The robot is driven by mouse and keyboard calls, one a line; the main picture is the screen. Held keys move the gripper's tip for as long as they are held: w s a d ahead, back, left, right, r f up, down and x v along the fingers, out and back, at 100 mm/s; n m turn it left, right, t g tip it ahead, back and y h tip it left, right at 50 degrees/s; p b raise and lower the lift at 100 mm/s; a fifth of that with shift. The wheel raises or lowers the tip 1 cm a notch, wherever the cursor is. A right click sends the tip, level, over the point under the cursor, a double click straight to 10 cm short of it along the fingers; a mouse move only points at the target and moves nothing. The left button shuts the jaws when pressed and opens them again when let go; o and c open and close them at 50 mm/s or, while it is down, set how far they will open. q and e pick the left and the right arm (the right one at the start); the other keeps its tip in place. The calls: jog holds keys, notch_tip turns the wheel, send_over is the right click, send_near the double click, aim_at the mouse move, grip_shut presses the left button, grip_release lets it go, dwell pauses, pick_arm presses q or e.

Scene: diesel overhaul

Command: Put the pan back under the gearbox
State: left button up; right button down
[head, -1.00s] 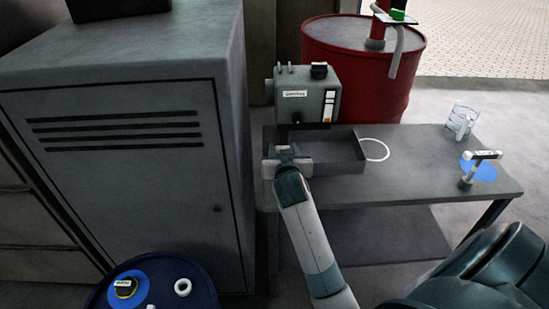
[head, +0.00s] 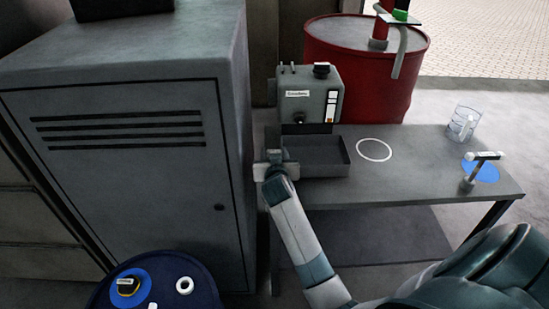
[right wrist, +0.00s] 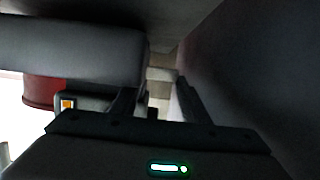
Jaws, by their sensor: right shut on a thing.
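The pan (head: 318,170), a dark grey open tray, is directly below and slightly in front of the gearbox (head: 312,104), at the left end of the bench. I cannot tell whether it touches the bench top. The gearbox is a grey box with a label and a gauge strip. My right gripper (head: 276,160) is shut on the pan's left end. In the right wrist view, the fingers (right wrist: 155,103) show dark, and their grip on the pan is hard to make out. My left gripper is not in view.
The bench (head: 430,170) has a white ring mark (head: 374,150), a clear jug (head: 463,123) and a T-handled tool (head: 474,172) on a blue disc. A red drum (head: 375,75) stands behind. A grey cabinet (head: 130,170) stands close on the left, with a blue drum (head: 200,285) in front.

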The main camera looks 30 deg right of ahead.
jog(key=shift+f, duration=1.1)
jog(key=c, duration=1)
grip_release()
jog(key=shift+r, duration=0.1)
jog(key=shift+r, duration=0.1)
jog(key=v, duration=1.2)
jog(key=shift+b, duration=0.35)
